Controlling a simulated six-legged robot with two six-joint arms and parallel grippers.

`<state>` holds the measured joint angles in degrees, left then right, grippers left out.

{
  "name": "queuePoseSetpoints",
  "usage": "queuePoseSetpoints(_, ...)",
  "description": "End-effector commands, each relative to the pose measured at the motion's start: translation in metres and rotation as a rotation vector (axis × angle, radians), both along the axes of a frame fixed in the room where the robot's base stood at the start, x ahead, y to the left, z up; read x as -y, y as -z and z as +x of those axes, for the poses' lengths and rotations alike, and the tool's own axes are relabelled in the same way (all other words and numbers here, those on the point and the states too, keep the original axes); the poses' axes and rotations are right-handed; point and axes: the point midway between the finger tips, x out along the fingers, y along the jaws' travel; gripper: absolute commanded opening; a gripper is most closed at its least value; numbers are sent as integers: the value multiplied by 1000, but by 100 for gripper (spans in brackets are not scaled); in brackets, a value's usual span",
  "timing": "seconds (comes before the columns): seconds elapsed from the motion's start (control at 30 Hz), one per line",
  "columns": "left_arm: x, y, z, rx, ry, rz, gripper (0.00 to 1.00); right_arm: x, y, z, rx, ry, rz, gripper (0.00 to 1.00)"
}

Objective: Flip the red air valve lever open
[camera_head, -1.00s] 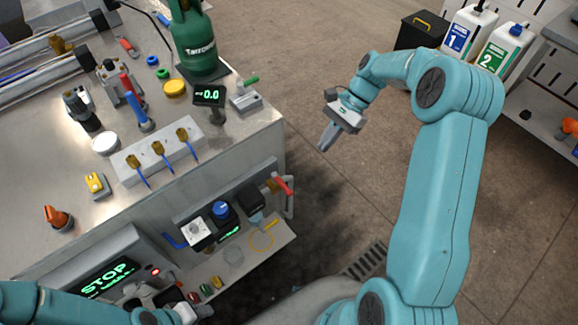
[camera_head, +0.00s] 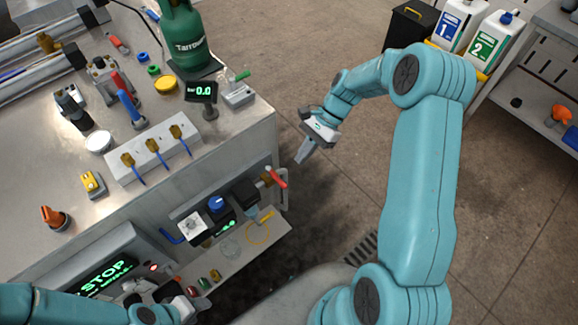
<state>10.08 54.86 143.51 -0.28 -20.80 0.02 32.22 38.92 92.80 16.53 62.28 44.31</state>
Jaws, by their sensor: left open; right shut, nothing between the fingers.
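The red air valve lever (camera_head: 277,178) sits on a brass valve at the right end of the pneumatic unit on the workbench's front side. It slants down to the right. My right gripper (camera_head: 301,158) is shut and empty, fingers pointing down, a little above and right of the lever and apart from it. My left gripper (camera_head: 193,306) is at the bottom left, near the lower shelf; its fingers are hard to make out against the things there.
The workbench (camera_head: 240,135) holds a green gas bottle (camera_head: 190,38), a gauge reading 0.0 (camera_head: 203,91) and a white block with three brass fittings (camera_head: 170,135). Open floor (camera_head: 330,190) lies right of the bench.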

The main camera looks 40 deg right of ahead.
Motion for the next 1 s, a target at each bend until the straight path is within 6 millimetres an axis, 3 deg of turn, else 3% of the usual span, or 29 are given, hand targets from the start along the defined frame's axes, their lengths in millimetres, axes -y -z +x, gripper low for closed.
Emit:
queuePoseSetpoints(0.1, 0, -6, 0, 0, 0, 0, 48, -16, 17, -1, -4, -2, 3, 0)
queuePoseSetpoints(0.37, 0, -15, 0, 0, 0, 0, 48, -47, 22, -3, 0, -1, 1, 0)
queuePoseSetpoints(1.0, 0, -15, 0, 0, 0, 0, 48, -55, 24, -2, 1, 7, 0, 0)
